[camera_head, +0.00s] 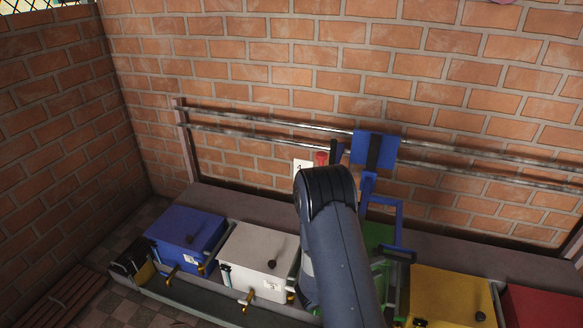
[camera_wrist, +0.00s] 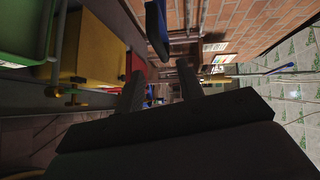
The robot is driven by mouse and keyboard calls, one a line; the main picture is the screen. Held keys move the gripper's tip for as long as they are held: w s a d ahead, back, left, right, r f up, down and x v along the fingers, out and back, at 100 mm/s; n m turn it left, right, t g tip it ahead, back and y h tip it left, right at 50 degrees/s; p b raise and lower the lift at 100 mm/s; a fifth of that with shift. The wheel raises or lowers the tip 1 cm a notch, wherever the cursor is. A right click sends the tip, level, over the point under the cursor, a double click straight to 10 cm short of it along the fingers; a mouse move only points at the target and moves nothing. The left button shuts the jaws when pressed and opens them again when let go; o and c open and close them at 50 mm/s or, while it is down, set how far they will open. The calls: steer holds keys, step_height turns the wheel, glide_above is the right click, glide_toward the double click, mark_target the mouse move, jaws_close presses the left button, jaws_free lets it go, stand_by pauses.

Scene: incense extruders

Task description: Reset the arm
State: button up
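My arm (camera_head: 340,240) rises from the bottom of the head view and bends at a dark elbow in front of the row of boxes. My gripper is hidden behind it there. In the wrist view my gripper (camera_wrist: 159,84) shows as two dark fingers standing apart, with nothing between them. The wrist picture is turned sideways. Beyond the fingers are a yellow box (camera_wrist: 98,45), a red box (camera_wrist: 136,64) and a brick wall (camera_wrist: 240,30).
The head view shows a blue box (camera_head: 186,237), a white box (camera_head: 257,262), a partly hidden green box (camera_head: 377,236), a yellow box (camera_head: 450,292) and a red box (camera_head: 540,308). Behind them, a blue carriage (camera_head: 361,149) sits on two metal rails (camera_head: 260,119) before the brick wall.

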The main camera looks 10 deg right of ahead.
mark_target(398, 260)
steer(key=b+x, duration=0.1)
steer(key=x, duration=0.8)
steer(key=shift+d+b, duration=0.3)
steer(key=shift+d, duration=0.05)
steer(key=shift+a+f+b, duration=0.15)
steer(key=shift+f+b, duration=0.2)
steer(key=shift+f, duration=0.15)
